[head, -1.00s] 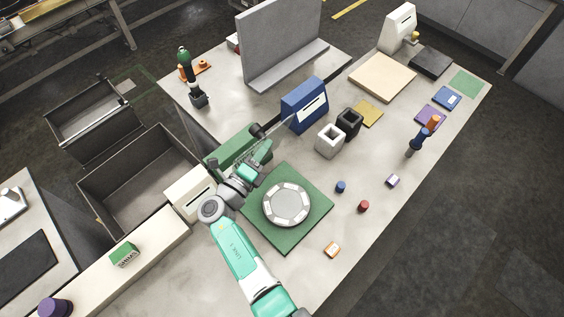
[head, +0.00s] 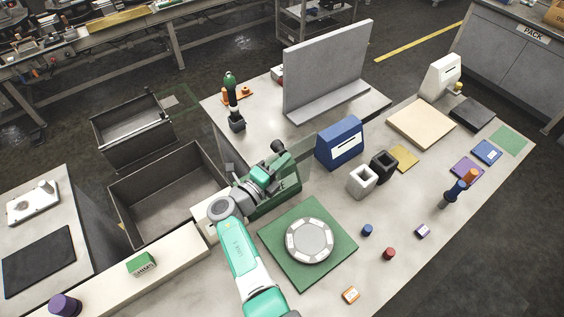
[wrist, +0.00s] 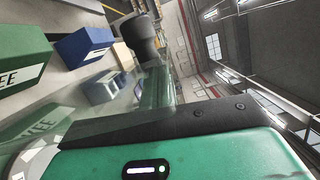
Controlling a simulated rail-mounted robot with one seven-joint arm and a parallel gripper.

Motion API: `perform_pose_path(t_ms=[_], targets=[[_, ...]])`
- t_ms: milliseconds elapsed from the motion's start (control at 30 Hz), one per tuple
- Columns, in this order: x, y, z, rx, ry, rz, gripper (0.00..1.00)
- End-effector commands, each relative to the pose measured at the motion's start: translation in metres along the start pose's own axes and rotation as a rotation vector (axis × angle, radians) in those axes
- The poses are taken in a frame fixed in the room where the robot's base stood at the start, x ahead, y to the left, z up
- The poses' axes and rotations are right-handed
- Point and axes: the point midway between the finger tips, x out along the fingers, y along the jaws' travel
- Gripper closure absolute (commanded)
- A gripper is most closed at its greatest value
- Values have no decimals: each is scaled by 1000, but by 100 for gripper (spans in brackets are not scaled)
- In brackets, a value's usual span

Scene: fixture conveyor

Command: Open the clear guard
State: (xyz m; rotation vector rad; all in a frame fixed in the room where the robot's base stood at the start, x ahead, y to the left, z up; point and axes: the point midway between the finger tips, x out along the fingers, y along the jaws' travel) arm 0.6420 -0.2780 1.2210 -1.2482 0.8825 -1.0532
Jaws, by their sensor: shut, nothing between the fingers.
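The clear guard (head: 301,160) is a faint see-through panel in the head view. It stands beside the green box (head: 284,199), left of the blue box, behind the green square plate (head: 335,278). Its exact tilt and hinge are hard to make out. My gripper (head: 268,166) is shut and empty, over the green box and close to the panel's left side. I cannot tell whether it touches the panel. In the wrist view, a see-through area lies past my gripper's teal body, with the green box (wrist: 18,48) at upper left.
A round grey fixture (head: 310,240) sits on the green plate. The blue box (head: 339,145) and white and black holders (head: 361,182) stand to the right. A tall grey panel (head: 325,65) rises behind. A dark open bin (head: 125,195) is at left.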

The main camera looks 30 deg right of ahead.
Motion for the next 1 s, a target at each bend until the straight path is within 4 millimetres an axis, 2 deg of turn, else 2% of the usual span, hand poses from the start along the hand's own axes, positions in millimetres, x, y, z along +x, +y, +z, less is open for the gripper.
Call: perform_pose_path(t_ms=[167, 233, 500, 633, 800, 1000], targets=[[-2, -1, 0, 0, 0, 0, 100], [-9, -3, 1, -1, -1, 1, 100], [-65, -6, 4, -1, 3, -1, 100], [-84, -5, 4, -1, 8, -1, 100], [-92, -3, 3, -1, 11, -1, 100], [-92, -2, 3, 0, 11, -2, 100]])
